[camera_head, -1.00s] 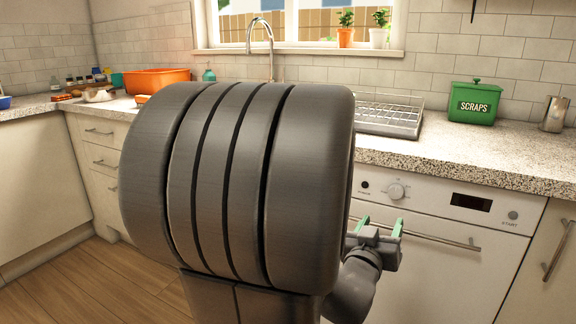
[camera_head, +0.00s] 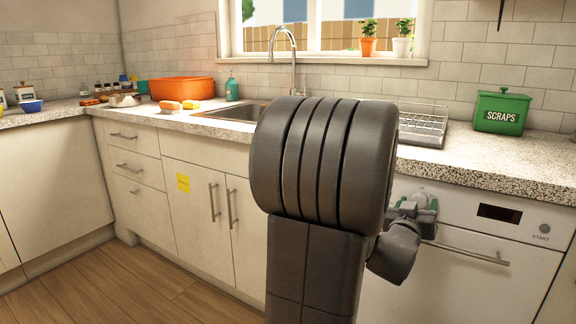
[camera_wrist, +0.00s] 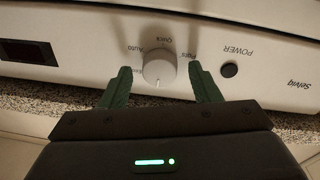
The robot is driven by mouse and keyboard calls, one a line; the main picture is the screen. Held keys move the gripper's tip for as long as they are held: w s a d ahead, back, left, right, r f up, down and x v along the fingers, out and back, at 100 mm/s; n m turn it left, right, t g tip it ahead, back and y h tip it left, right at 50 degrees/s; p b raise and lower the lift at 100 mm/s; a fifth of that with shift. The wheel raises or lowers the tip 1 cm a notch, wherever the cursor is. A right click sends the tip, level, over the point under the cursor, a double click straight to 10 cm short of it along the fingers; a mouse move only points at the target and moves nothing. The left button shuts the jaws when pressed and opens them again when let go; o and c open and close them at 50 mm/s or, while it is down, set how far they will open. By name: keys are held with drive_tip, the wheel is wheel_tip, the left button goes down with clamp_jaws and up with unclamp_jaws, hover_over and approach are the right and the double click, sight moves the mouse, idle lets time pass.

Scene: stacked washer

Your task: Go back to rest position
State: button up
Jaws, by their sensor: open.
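My gripper (camera_head: 421,204) is open in front of the white dishwasher's control panel (camera_head: 464,207), with green fingertips. In the wrist view, which shows the panel upside down, my gripper (camera_wrist: 160,72) has one finger on each side of the round white dial (camera_wrist: 159,69). A gap shows between each finger and the dial, and nothing is held. How far the tips are from the panel is hard to tell. The black power button (camera_wrist: 229,71) is to the right of the dial. In the head view my arm and gripper hide the panel's left part.
The speckled counter (camera_head: 464,168) overhangs the panel. A green scraps bin (camera_head: 501,112), a dish rack (camera_head: 421,126) and an orange basin (camera_head: 181,88) stand on it. The dishwasher handle (camera_head: 470,253) sticks out below the panel. The wooden floor at left is clear.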

drive_tip(key=shift+s, duration=0.1)
drive_tip(key=p+v, duration=0.2)
drive_tip(key=v, duration=1.2)
drive_tip(key=b+x, duration=0.1)
drive_tip(key=x, duration=1.3)
drive_tip(key=shift+d+b, duration=0.1)
drive_tip(key=shift+b, duration=0.3)
drive_tip(key=shift+r+m+p, duration=0.15)
drive_tip(key=shift+m+p, duration=0.3)
drive_tip(key=shift+m, duration=0.65)
drive_tip(key=m+p, duration=0.1)
drive_tip(key=m, duration=0.2)
drive_tip(key=shift+m+g, duration=0.3)
drive_tip(key=shift+g, duration=0.1)
drive_tip(key=m+p, duration=0.4)
drive_tip(key=m, duration=0.2)
drive_tip(key=shift+g, duration=0.3)
drive_tip(key=v, duration=0.7)
drive_tip(key=shift+a+m+p, duration=0.3)
drive_tip(key=shift+m, duration=0.1)
